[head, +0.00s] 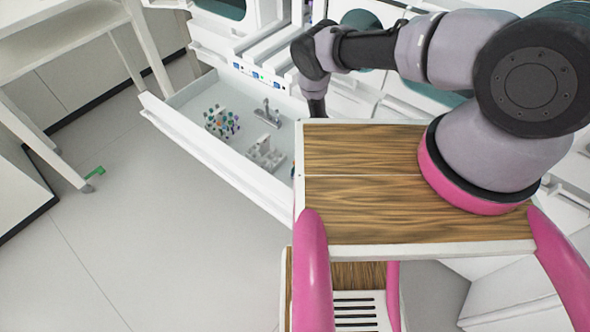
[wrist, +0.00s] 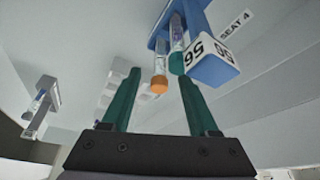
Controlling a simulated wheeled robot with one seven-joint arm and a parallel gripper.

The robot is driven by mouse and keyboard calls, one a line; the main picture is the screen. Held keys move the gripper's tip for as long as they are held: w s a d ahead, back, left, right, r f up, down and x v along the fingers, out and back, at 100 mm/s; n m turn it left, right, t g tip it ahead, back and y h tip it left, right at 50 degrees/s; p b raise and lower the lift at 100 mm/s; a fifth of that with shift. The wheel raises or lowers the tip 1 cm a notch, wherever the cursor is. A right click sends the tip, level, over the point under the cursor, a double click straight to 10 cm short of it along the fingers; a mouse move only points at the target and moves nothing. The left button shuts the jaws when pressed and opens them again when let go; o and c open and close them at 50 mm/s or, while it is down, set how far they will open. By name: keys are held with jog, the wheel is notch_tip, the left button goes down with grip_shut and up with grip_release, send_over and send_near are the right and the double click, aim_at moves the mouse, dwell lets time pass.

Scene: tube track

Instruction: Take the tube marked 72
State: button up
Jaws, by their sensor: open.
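In the wrist view my gripper (wrist: 159,75) is open, with its two dark green fingers apart. A tube with an orange cap (wrist: 159,86) shows between the fingertips in the picture; I cannot tell its depth between them. A tube with a teal cap (wrist: 177,62) is just right of it, by the right finger. Both are at a blue holder (wrist: 212,70) with a white numbered face that looks like 95 or 56, its way up unclear. No 72 can be read. In the head view the gripper is hidden behind my wooden top.
An open white drawer (head: 178,118) holds a cluster of many-coloured caps (head: 222,123), a grey stand (head: 268,113) and a pale rack (head: 265,153). A label reading SEAT 4 (wrist: 237,24) is near the blue holder. Another small holder with a tube (wrist: 40,103) is at left.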

jog(key=shift+x, duration=0.85)
jog(key=shift+w, duration=0.1)
grip_shut()
jog(key=shift+r, duration=5)
